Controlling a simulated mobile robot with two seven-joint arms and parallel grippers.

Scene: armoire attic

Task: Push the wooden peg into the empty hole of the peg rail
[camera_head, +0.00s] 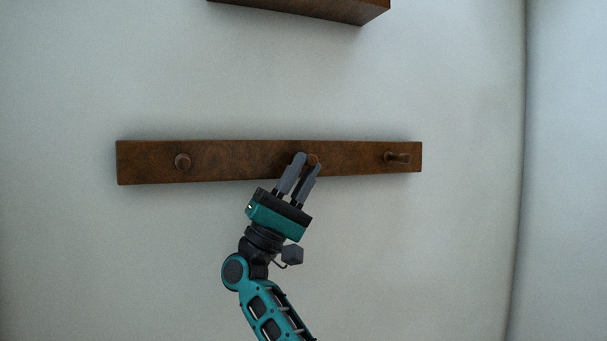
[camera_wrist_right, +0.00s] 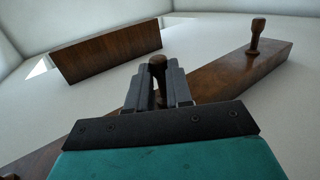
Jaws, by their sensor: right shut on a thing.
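The dark brown peg rail (camera_head: 240,162) runs across the pale wall in the head view, and part of it shows in the right wrist view (camera_wrist_right: 225,78). My right gripper (camera_head: 307,160) is at the middle of the rail, shut on the wooden peg (camera_head: 314,160). The peg's rounded head (camera_wrist_right: 158,61) shows between the fingertips in the right wrist view. Fingers and peg hide the hole, so I cannot tell how deep the peg sits. My left gripper is not in view.
Fixed pegs stand out at the rail's left (camera_head: 183,161) and right (camera_head: 397,158). A dark wooden box or shelf (camera_head: 310,8) is above the rail, at the top edge of the head view. The wall below the rail is bare apart from my arm.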

